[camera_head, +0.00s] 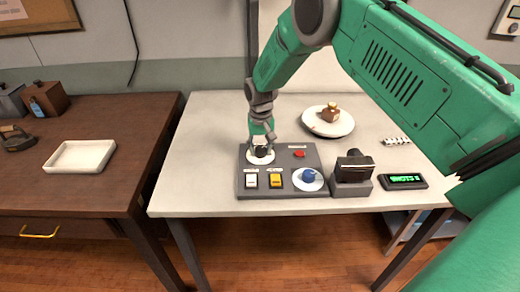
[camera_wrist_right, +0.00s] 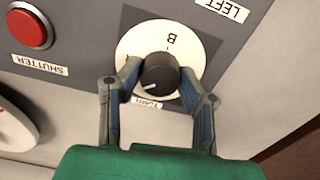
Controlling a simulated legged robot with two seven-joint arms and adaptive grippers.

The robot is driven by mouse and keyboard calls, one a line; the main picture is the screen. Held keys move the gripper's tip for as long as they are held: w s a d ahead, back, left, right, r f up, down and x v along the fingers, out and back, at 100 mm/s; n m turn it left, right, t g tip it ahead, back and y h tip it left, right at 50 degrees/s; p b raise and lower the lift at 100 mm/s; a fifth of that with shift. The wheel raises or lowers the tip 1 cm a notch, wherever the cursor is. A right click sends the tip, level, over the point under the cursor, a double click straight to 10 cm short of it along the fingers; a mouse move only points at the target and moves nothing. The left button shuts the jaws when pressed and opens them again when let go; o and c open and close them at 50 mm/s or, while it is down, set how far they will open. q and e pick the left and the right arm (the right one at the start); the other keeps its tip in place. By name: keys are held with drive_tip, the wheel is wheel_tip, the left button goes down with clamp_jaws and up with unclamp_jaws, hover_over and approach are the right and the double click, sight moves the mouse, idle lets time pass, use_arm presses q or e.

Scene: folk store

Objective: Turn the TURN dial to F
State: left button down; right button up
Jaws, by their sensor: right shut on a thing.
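The TURN dial (camera_wrist_right: 158,72) is a black knob on a white disc, on the dark grey control panel (camera_head: 262,194). It also shows in the head view (camera_head: 252,158), partly covered by my gripper. In the wrist view a letter B shows on the disc, above the knob, and a short white mark on the knob points toward the lower left. No F is visible. My right gripper (camera_head: 262,145) comes down from above and is shut on the knob, with one finger (camera_wrist_right: 128,80) on each side. My left gripper is not in view.
The panel also bears a red SHUTTER button (camera_head: 299,154), a blue knob (camera_head: 308,175), a white switch (camera_head: 251,181) and a yellow switch (camera_head: 275,181). A black camera (camera_head: 354,165), a green-lit display (camera_head: 404,181) and a plate (camera_head: 345,126) with cake stand to the right.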

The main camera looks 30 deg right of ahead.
sight(260, 148)
idle(0.9)
drive_tip(key=o, duration=1.2)
drive_tip(key=shift+f, duration=0.1)
drive_tip(key=shift+c, duration=0.2)
wheel_tip(260, 148, up, 12)
drive_tip(key=shift+w+f, duration=0.1)
